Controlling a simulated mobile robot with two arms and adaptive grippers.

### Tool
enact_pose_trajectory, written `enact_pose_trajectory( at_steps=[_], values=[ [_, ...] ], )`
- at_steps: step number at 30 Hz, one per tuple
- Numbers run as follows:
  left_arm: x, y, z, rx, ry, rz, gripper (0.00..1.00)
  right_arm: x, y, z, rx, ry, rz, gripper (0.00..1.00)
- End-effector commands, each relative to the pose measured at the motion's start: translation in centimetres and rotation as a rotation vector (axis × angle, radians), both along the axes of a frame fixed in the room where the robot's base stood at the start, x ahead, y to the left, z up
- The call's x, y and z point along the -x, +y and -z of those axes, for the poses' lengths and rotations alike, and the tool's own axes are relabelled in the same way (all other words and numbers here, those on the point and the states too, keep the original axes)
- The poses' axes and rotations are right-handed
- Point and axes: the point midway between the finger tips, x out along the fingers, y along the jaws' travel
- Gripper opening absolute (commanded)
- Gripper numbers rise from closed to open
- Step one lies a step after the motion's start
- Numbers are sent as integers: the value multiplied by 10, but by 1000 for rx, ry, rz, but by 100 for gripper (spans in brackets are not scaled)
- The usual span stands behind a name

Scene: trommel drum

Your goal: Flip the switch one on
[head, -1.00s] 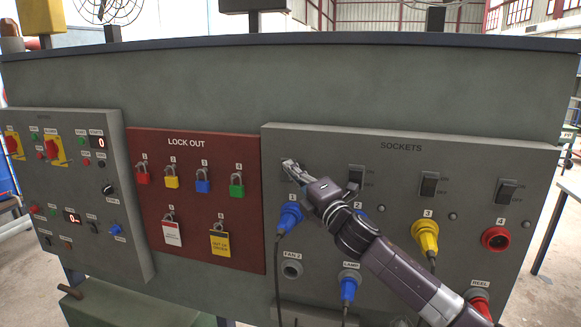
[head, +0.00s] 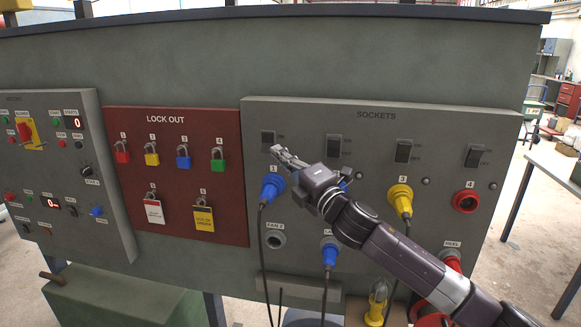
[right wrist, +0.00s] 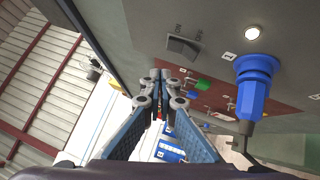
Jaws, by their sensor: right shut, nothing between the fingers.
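Switch one (head: 268,138) is the leftmost black rocker on the grey sockets panel (head: 300,112), above the blue plug (head: 272,187) in socket 1. It also shows in the right wrist view (right wrist: 183,47), near the ON and OFF labels. My right gripper (head: 277,150) is shut and empty, its fingertips just below switch one in the head view. In the right wrist view the closed fingertips (right wrist: 166,75) are below the switch, with a gap seen between them. I cannot tell the exact depth to the panel. My left gripper is not in view.
Three more switches (head: 334,146) sit to the right on the panel. The red lock out board (head: 172,205) with several padlocks is left of it. A yellow plug (head: 400,200) and a red socket (head: 466,201) are further right. A table (head: 556,178) stands at the right.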

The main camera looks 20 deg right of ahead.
Motion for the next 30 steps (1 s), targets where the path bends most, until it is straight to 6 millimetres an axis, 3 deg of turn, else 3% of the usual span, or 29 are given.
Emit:
enact_pose_trajectory(
  at_steps=[4, 10, 15, 27, 30],
  values=[
    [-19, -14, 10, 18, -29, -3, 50, 24, -4, 4, 3, 0, -1, 0],
    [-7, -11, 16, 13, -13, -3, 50, 42, -8, 2, 0, 0, 0, 0],
    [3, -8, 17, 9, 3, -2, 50, 46, -8, 1, 0, 0, -1, 0],
    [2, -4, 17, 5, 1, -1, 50, 45, -8, 1, -1, -1, -1, 0],
    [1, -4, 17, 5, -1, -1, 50, 46, -5, 11, -23, 21, -1, 0]
  ],
)
